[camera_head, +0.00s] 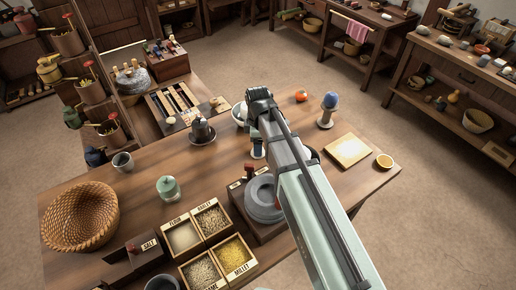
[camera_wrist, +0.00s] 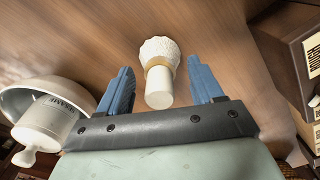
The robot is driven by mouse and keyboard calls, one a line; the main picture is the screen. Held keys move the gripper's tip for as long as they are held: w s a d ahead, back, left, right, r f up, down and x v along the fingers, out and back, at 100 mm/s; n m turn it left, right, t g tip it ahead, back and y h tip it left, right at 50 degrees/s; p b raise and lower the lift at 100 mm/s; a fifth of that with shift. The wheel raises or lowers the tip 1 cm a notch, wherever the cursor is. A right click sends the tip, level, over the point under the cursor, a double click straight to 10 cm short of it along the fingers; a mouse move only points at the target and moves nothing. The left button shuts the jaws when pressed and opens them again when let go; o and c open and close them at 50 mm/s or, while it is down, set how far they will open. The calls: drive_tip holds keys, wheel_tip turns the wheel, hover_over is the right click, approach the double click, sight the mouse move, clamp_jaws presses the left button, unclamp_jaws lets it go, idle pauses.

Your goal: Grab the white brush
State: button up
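The white brush (camera_wrist: 160,52) shows in the wrist view, with a bumpy rounded head and a smooth pale cylindrical handle. It is over the brown wooden tabletop. My gripper (camera_wrist: 161,70) has two blue fingers spread apart, one on each side of the brush, with a gap on both sides. The handle end lies between the fingers and the head reaches past their tips. In the head view my gripper (camera_head: 258,150) points down at the table beside my arm. I cannot clearly make out the brush there.
A white bowl (camera_wrist: 45,92) and a white container labelled sesame (camera_wrist: 45,122) are at left in the wrist view. A labelled wooden box (camera_wrist: 290,62) is at right. A grey quern (camera_head: 262,198), grain boxes (camera_head: 207,248), a wicker basket (camera_head: 80,216) and a board (camera_head: 348,150) surround my arm.

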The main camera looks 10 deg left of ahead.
drive_tip(key=c, duration=1.1)
drive_tip(key=shift+o, duration=0.2)
